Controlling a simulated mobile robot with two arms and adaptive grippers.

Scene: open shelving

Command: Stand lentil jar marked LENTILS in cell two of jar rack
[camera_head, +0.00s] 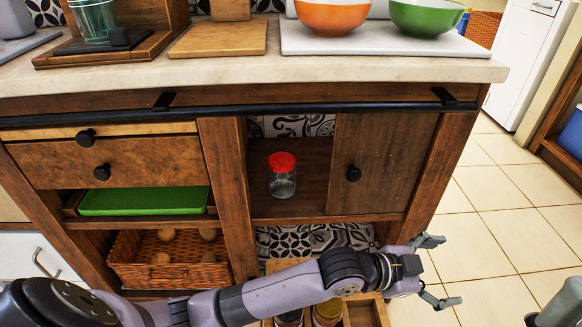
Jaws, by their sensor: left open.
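A clear glass jar with a red lid (282,176) stands upright on the open shelf of the wooden cabinet. No marking on it is legible, and its contents cannot be told. Low in front of the cabinet is a wooden divided box (383,313), which looks like the jar rack. Two jars (327,314) show in it, partly cut off by the frame, and my left arm hides part of it. No LENTILS label is readable. My left gripper (448,270) is open and empty, right of the box and over the tiled floor, apart from the jars.
The shelf lies between a wooden post (228,190) and a closed door (380,165). A green tray (144,201) and a wicker basket (170,270) sit at left. Bowls (333,16) stand on the countertop (250,68). Floor at right (500,225) is clear.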

